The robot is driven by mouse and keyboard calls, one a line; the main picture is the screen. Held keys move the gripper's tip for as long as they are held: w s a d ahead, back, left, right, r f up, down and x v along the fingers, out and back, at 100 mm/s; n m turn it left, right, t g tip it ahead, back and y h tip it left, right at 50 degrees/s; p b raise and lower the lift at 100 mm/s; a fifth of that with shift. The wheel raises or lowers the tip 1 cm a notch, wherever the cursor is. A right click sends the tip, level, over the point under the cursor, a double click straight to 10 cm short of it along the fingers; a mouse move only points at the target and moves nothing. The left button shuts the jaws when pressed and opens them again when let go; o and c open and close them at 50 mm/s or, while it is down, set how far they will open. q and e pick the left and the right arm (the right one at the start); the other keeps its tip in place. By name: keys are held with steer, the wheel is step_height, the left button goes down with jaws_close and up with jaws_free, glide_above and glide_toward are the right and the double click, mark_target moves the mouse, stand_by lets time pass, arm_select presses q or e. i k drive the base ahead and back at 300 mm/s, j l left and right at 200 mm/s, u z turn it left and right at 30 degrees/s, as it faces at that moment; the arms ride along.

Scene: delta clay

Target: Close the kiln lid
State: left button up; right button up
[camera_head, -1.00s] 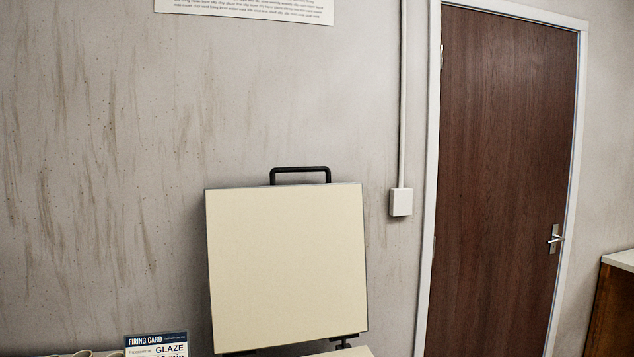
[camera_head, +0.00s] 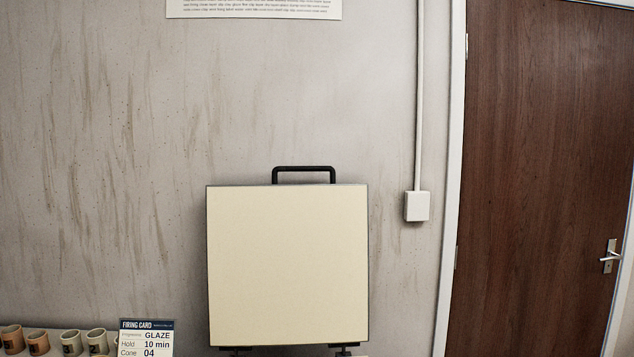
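The kiln lid (camera_head: 288,265) is a square cream panel with a dark edge. It stands open and upright against the wall, facing me. A black bar handle (camera_head: 304,170) is on its top edge. Dark hinge parts (camera_head: 345,349) show at its bottom edge. The kiln body is almost wholly below the picture. Neither of my grippers is in view.
A firing card (camera_head: 146,338) reading GLAZE, Hold 10 min, Cone 04 stands left of the lid. Several small cups (camera_head: 38,342) stand left of the card. A brown door (camera_head: 545,180) is at the right. A white wall box (camera_head: 417,206) is right of the lid.

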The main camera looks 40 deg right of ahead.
mark_target(287, 264)
steer(key=k+l, duration=0.15)
steer(key=l, duration=0.25)
steer(key=k+l+u, duration=0.15)
steer(key=l, duration=0.3)
steer(key=k+l, duration=0.25)
steer(key=l, duration=0.15)
steer(key=k+l+u, duration=0.15)
steer(key=l, duration=0.25)
steer(key=k+l+u, duration=0.1)
steer(key=l, duration=0.35)
steer(key=k+l, duration=0.1)
steer(key=l, duration=0.35)
steer(key=l+u, duration=0.25)
steer(key=l, duration=0.65)
steer(key=i+l, duration=0.1)
steer(key=l, duration=0.35)
steer(key=i+l+u, duration=0.1)
steer(key=l, duration=0.35)
